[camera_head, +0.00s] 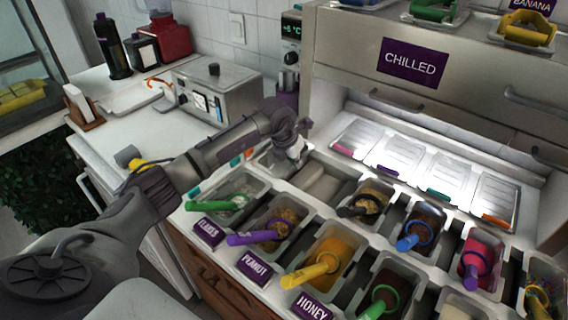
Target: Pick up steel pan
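My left gripper (296,151) reaches in from the left, over the back left corner of the topping counter. Its fingers point down and are small and partly hidden, so I cannot tell if they are open or shut. A steel pan (268,160) sits in the counter just below and left of the fingers, and the arm hides part of it. I cannot tell whether the fingers touch it. My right gripper is not in view.
Several topping pans with coloured scoops stand in rows, including a green scoop (220,203) and a yellow scoop (308,273). Steel lids (450,175) lie behind them. The chilled cabinet (375,60) overhangs the back. A steel appliance (215,97) stands on the left counter (120,140).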

